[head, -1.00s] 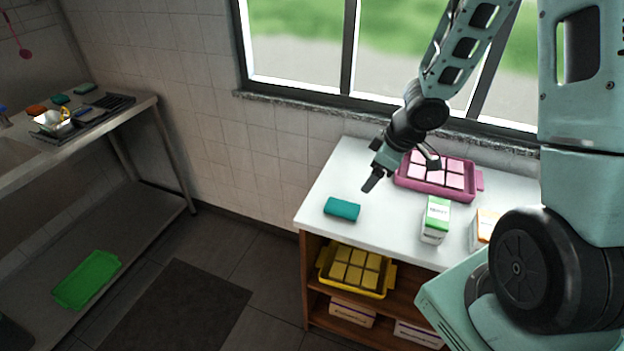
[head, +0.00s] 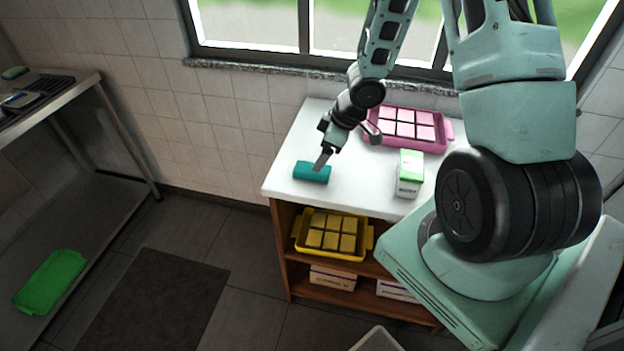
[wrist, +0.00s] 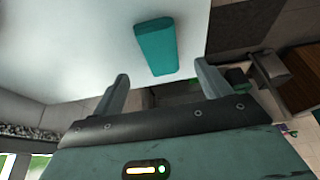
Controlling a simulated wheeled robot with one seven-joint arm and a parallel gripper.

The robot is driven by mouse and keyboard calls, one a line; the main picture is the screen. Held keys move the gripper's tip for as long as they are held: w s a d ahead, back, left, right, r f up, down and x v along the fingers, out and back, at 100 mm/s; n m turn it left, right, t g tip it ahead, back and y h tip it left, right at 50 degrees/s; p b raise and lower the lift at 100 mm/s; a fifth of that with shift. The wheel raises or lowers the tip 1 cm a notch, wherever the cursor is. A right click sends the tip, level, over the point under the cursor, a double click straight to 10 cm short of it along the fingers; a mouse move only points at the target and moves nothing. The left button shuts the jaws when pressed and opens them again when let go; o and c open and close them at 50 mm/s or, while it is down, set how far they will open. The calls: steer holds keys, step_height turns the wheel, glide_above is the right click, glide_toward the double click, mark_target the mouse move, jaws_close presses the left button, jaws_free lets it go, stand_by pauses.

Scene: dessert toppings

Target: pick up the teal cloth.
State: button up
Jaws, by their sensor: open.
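The teal cloth (head: 311,172) is a small folded block lying on the white countertop (head: 285,150), near its front left corner. In the wrist view the teal cloth (wrist: 156,46) lies ahead of the fingertips, roughly midway between them and apart from both. My gripper (head: 322,161) is above the right part of the cloth in the head view, pointing down, and overlaps it a little there. In the wrist view my gripper (wrist: 163,80) has its two fingers spread wide with nothing between them.
A pink tray (head: 449,130) of pink blocks stands behind on the counter, and a green-and-white carton (head: 410,174) stands to the right. A yellow tray (head: 298,232) sits on the shelf below. A metal bench with a green tray (head: 50,281) on its lower shelf stands at left.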

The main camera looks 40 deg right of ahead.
mark_target(312, 172)
steer(key=shift+b+x, duration=1.25)
steer(key=shift+x, duration=1.7)
steer(key=shift+a+f, duration=0.1)
steer(key=shift+f, duration=0.15)
steer(key=c, duration=1.1)
